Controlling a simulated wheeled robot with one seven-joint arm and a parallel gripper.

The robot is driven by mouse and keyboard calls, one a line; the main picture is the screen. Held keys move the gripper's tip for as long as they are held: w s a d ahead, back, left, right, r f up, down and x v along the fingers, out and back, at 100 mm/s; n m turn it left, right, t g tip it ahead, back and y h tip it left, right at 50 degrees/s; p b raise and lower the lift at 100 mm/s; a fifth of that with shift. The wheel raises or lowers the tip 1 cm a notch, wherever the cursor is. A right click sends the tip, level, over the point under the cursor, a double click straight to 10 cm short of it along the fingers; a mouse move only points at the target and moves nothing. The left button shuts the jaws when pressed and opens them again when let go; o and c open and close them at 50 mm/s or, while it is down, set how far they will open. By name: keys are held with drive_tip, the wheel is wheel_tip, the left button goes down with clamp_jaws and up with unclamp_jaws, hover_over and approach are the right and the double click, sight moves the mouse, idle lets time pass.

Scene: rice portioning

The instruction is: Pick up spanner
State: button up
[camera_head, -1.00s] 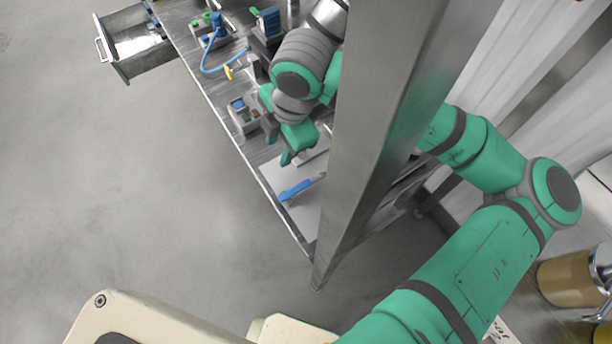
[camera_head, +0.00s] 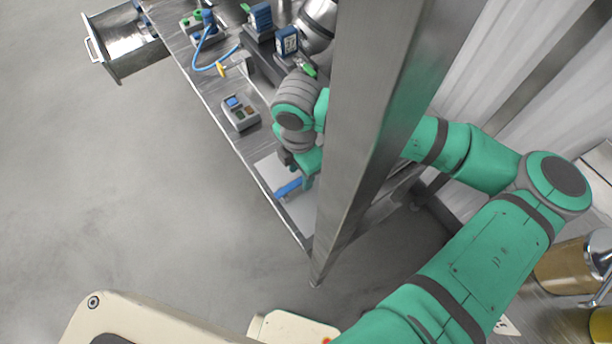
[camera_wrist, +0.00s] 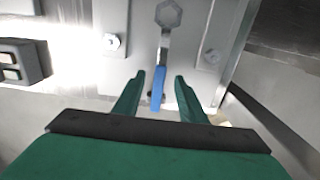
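The spanner has a blue handle (camera_head: 289,187) and lies on a pale plate (camera_head: 301,213) near the bench's front edge. In the wrist view its blue handle (camera_wrist: 157,92) runs up to a grey metal shaft, and a hexagon shape shows at the top of the picture. My gripper (camera_wrist: 160,76) is open, with one green finger on each side of the handle and a gap on both sides. In the head view my wrist is over the plate and hides the far part of the spanner.
A grey button box (camera_head: 241,113) stands on the bench left of my wrist. A steel post (camera_head: 372,120) crosses in front of my arm. Blue connectors and a blue cable (camera_head: 205,66) are further back. A drawer (camera_head: 127,42) stands open at the far left.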

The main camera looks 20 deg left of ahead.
drive_tip(key=shift+f, duration=1.15)
clamp_jaws()
